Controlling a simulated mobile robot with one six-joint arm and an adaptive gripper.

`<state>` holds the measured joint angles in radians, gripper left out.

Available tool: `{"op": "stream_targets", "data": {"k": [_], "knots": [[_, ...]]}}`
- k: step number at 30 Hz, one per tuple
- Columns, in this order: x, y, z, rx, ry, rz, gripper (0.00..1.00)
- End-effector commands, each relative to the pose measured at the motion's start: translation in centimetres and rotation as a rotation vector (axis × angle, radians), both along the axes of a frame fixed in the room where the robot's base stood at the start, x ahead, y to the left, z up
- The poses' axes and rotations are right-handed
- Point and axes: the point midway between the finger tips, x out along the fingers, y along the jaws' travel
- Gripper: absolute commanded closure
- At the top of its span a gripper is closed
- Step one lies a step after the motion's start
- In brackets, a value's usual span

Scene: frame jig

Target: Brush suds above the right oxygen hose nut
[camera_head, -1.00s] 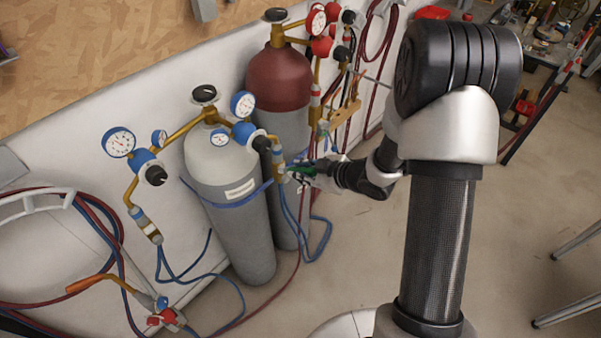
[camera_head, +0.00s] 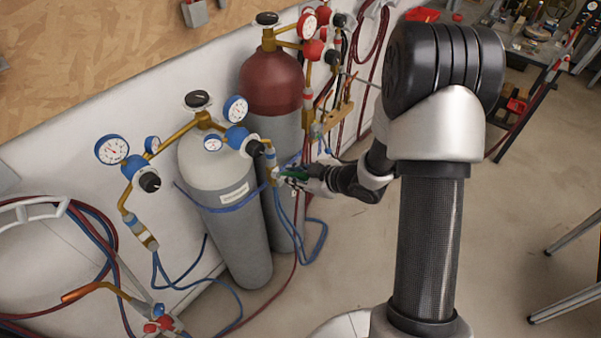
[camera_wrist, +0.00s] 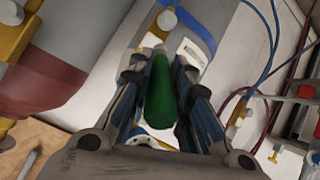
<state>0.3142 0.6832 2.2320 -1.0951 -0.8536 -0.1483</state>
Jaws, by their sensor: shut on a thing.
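My gripper (camera_head: 292,178) is shut on a green-handled brush (camera_wrist: 160,92), seen between its fingers in the wrist view. It is beside the right regulator (camera_head: 236,138) of the grey cylinder (camera_head: 222,178). The right oxygen hose nut (camera_head: 272,172) hangs below this regulator's brass outlet, close to my gripper's tips. In the wrist view a silver fitting with brass (camera_wrist: 166,20) lies just beyond the green handle. The brush's far end is hidden or too small to make out, so I cannot tell whether it touches the nut. I cannot make out suds.
The dark red cylinder (camera_head: 271,84) with its red gauges stands behind the grey one. Blue hoses (camera_head: 313,245) hang below my gripper. The left regulator (camera_head: 132,168) and a torch (camera_head: 90,290) are at the left. The floor (camera_head: 520,220) at right is mostly open.

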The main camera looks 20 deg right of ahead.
Motion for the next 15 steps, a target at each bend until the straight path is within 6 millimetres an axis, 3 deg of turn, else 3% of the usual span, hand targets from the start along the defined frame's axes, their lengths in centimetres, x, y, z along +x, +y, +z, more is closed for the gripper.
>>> {"op": "stream_targets", "data": {"k": [15], "knots": [[-0.71,0.0,0.1,0.0,-0.002,-0.001,1.0]]}}
